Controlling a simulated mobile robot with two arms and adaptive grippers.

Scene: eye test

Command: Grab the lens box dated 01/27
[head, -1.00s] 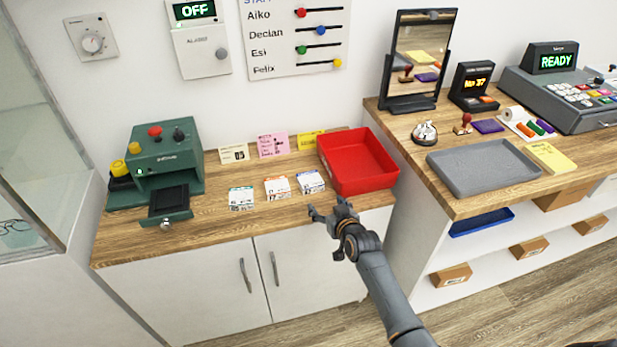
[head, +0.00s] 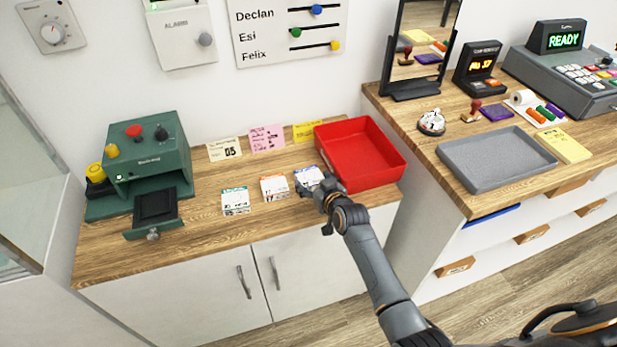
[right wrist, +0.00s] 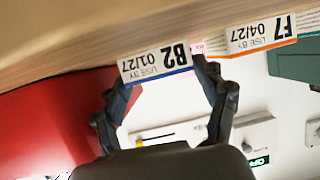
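The lens box dated 01/27 (right wrist: 155,63) is white with a blue edge and reads B2, USE BY 01/27, upside down in the right wrist view. In the head view this box (head: 308,175) is the rightmost of three on the wooden counter, partly hidden by my right gripper (head: 320,190). In the right wrist view my right gripper (right wrist: 165,76) is open, its fingertips spread near the two ends of the box. I cannot tell whether they touch it. An orange-edged box (head: 274,188), dated 04/27, and a teal-edged box (head: 235,201) stand to its left. My left gripper is not in view.
A red tray (head: 372,172) stands close right of the 01/27 box. Paper notes, including a pink one (head: 267,138), stand behind the boxes. A green machine (head: 148,150) with an extended drawer is at left. A grey tray (head: 495,160) lies on the higher right counter.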

